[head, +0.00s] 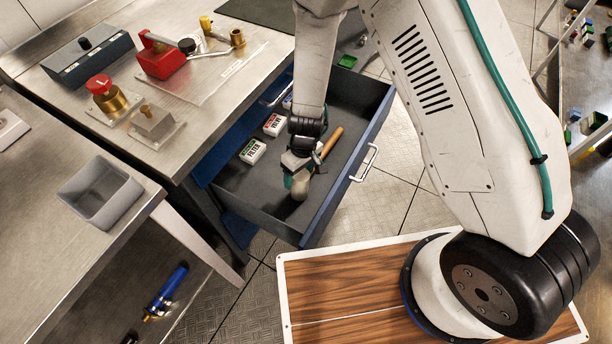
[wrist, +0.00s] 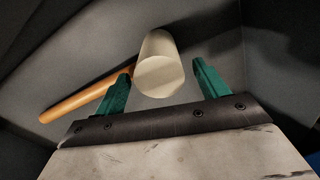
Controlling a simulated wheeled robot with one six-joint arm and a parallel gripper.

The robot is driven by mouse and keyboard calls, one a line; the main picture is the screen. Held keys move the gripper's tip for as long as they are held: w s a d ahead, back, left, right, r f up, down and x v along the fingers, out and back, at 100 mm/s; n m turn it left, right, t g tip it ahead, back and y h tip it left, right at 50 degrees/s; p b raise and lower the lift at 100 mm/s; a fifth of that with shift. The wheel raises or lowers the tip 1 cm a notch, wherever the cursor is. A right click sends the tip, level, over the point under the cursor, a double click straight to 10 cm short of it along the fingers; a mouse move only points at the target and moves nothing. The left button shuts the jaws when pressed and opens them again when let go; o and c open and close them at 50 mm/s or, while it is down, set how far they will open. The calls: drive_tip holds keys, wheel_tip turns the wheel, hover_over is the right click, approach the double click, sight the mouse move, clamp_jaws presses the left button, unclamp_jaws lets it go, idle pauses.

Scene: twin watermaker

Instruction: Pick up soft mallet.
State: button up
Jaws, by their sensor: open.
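The soft mallet has a pale cream head and an orange-brown wooden handle. It lies in the open blue drawer (head: 240,190), and its handle (head: 332,142) and head (head: 300,187) show in the head view. In the wrist view the mallet head (wrist: 159,66) is between and just beyond the green fingertips, and the handle (wrist: 80,102) runs to the left behind the left finger. My gripper (wrist: 162,82) is open, with nothing held. In the head view my gripper (head: 291,178) is down inside the drawer, beside the mallet head and partly covering the mallet.
Filter boxes (head: 252,151) lie in the drawer to the left of my arm. The drawer walls and the front handle (head: 366,163) are close to the gripper. A steel bench (head: 225,95) with valves stands above left, and a grey bin (head: 101,192) is on the bench at left.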

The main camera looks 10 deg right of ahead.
drive_tip(key=shift+f, duration=0.1)
drive_tip(key=c, duration=1.5)
drive_tip(key=shift+o, duration=0.2)
wheel_tip(320, 180, up, 10)
drive_tip(key=shift+r, duration=0.1)
drive_tip(key=o, duration=0.6)
drive_tip(key=c, duration=0.7)
